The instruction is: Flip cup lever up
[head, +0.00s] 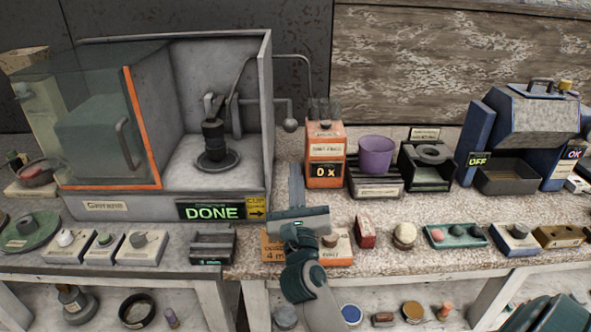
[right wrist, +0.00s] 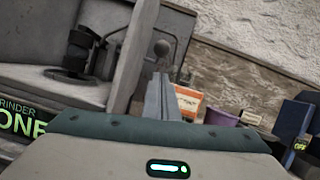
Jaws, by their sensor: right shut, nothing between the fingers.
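The cup lever is a grey rod at the right side of the grinder box, with a ball knob (head: 290,125) at its lower end; the knob hangs down. It also shows in the right wrist view (right wrist: 161,47). My right gripper (head: 296,170) is shut and empty, its fingers pointing away from me below the knob. In the right wrist view the shut fingers (right wrist: 160,90) appear just below the knob, with no contact visible. A yellow cup label (head: 257,208) with an arrow pointing right is on the box front, beside a green DONE display (head: 211,211).
The grinder box (head: 267,110) has an open, orange-edged glass door (head: 142,125). An orange box (head: 325,145) stands close right of the lever. A purple cup (head: 376,154) is farther right. Small blocks and trays line the bench front.

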